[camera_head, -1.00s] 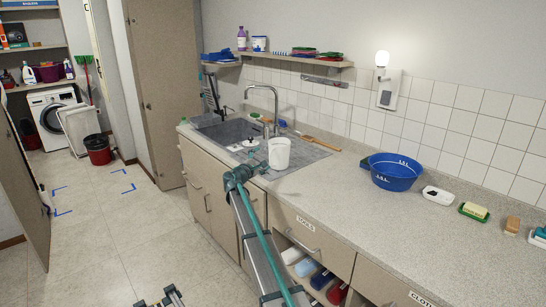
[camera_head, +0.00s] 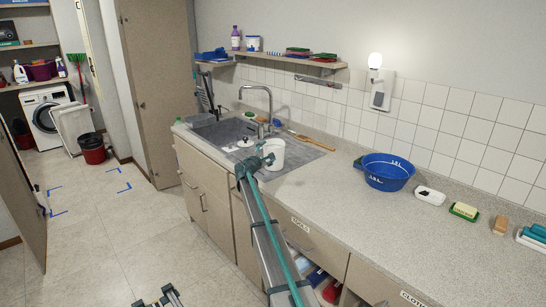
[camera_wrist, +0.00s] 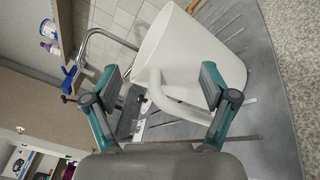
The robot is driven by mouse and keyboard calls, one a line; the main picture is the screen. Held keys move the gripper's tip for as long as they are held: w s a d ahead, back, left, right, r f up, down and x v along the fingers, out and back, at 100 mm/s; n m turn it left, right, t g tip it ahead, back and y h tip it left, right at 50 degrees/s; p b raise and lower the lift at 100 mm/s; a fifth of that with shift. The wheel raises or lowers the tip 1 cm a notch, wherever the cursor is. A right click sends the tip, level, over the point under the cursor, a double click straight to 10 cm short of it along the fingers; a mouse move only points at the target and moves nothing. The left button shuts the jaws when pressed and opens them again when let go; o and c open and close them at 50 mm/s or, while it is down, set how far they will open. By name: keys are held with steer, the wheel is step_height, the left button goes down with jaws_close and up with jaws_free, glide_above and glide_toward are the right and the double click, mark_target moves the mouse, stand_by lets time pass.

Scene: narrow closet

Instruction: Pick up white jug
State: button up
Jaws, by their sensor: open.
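The white jug (camera_head: 272,154) stands on the grey drainboard to the right of the sink. In the wrist view the jug (camera_wrist: 190,50) fills the upper middle, with its handle (camera_wrist: 160,92) toward me. My gripper (camera_wrist: 165,82) is open, with one finger on each side of the handle. In the head view my gripper (camera_head: 262,160) is at the jug's near left side, partly in front of it. I cannot tell whether the fingers touch the jug.
The sink (camera_head: 222,131) and its curved tap (camera_head: 268,108) are behind and left of the jug. A brown-handled brush (camera_head: 312,143) lies behind it. A blue basin (camera_head: 386,174) stands further right, with clear counter between. A wall shelf (camera_head: 290,63) hangs above.

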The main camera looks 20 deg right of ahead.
jaws_close()
stand_by(0.5)
